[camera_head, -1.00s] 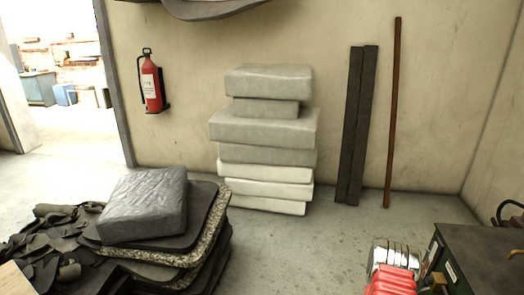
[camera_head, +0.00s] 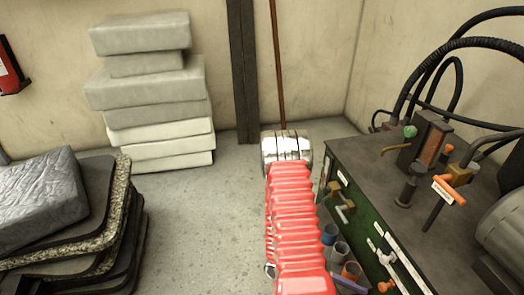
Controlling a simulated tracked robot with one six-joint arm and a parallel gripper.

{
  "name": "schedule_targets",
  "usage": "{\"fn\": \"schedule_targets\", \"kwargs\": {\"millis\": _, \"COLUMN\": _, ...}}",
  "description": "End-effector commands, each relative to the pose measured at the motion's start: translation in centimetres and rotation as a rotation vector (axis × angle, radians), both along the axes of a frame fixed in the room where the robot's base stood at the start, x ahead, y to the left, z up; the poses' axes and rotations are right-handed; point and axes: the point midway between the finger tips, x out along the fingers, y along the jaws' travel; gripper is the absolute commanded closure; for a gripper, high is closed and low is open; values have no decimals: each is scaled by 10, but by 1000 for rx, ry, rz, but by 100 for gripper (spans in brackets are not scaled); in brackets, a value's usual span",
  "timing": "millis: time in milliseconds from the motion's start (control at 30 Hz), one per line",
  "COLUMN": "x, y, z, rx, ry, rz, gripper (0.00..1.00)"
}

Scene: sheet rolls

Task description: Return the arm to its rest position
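I see no gripper fingers in this view, so my gripper's opening does not show. A red ribbed, bellows-like length with a shiny silver banded end (camera_head: 286,147) rises from the bottom edge, just left of the green cabinet. I cannot tell for sure whether it is part of my arm. No sheet or roll is seen held.
A green cabinet (camera_head: 430,165) with black hoses, valves and an orange handle fills the right. A pile of grey blocks (camera_head: 155,95) stands at the back wall. Dark mats with a wrapped slab (camera_head: 38,200) lie at left. Floor (camera_head: 205,235) between is clear.

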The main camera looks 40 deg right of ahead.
Motion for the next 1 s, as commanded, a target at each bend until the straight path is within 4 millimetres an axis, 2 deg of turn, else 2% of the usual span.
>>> {"fn": "schedule_targets", "kwargs": {"millis": 100, "x": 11, "y": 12, "z": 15, "rx": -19, "ry": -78, "rz": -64, "gripper": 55}}
{"fn": "schedule_targets", "kwargs": {"millis": 467, "x": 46, "y": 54, "z": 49, "rx": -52, "ry": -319, "rz": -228, "gripper": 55}}
{"fn": "schedule_targets", "kwargs": {"millis": 1000, "x": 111, "y": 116, "z": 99, "rx": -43, "ry": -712, "rz": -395, "gripper": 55}}
